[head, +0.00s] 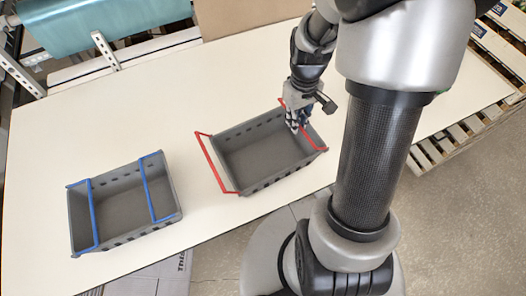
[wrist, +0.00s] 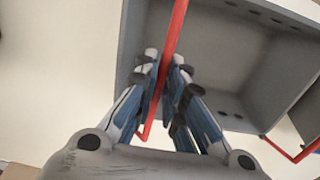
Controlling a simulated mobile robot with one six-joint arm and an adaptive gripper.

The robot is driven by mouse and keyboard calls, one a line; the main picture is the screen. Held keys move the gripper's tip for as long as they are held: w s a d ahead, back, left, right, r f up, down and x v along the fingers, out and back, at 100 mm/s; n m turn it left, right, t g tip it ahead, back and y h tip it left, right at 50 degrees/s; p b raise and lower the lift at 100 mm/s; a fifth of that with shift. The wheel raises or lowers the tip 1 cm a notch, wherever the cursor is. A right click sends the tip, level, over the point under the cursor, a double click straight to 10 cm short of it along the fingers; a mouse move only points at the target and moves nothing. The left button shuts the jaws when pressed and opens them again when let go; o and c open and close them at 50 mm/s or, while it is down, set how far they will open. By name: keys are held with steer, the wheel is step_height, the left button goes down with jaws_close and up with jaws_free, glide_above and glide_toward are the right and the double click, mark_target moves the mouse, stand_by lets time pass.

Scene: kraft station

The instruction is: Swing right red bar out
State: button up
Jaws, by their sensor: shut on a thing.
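The grey bin with red bars (head: 262,178) stands on the table; part of it also shows in the wrist view (wrist: 215,60). Its right red bar (head: 313,141) runs along the bin's right end, partly hidden by my gripper (head: 300,128). In the wrist view the right red bar (wrist: 177,25) passes between the fingertips of my gripper (wrist: 165,65), which is shut on it. The left red bar (head: 215,163) is swung outward, beyond the bin's left end.
A second grey bin (head: 125,236) with two blue bars (head: 93,215) lying across its top stands at the left on the white table (head: 120,120). Pallets (head: 455,135) stand beyond the table's right edge. The table behind the bins is clear.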

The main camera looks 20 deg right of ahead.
steer(key=o, duration=0.4)
steer(key=shift+o, duration=0.2)
